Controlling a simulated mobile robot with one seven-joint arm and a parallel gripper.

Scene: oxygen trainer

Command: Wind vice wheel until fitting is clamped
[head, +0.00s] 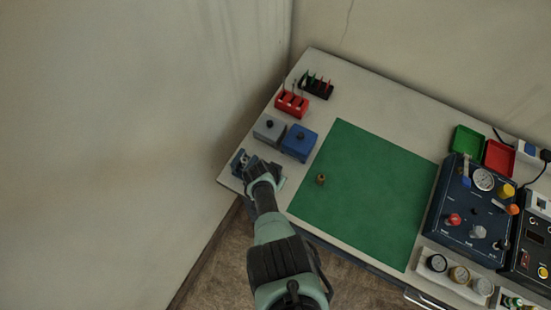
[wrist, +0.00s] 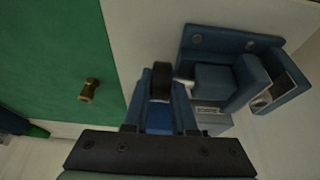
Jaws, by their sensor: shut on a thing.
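The blue vice (wrist: 215,80) is at the right of the wrist view, with a block-like jaw beside a taller open-sided part. Its dark wheel (wrist: 162,74) sits at the vice's left end, on a short pale shaft. My gripper (wrist: 162,98) is shut on the wheel, a finger on either side. In the head view the vice (head: 239,161) is at the bench's left corner, partly hidden by my gripper (head: 262,178). A brass fitting (wrist: 89,90) is on the green mat, apart from the vice; it also shows in the head view (head: 320,179).
The green mat (head: 365,190) is mostly bare. A grey box (head: 269,128) and a blue box (head: 299,142) stand just behind the vice. Red and black racks (head: 292,103) are farther back. A dark gauge panel (head: 468,210) stands at the right.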

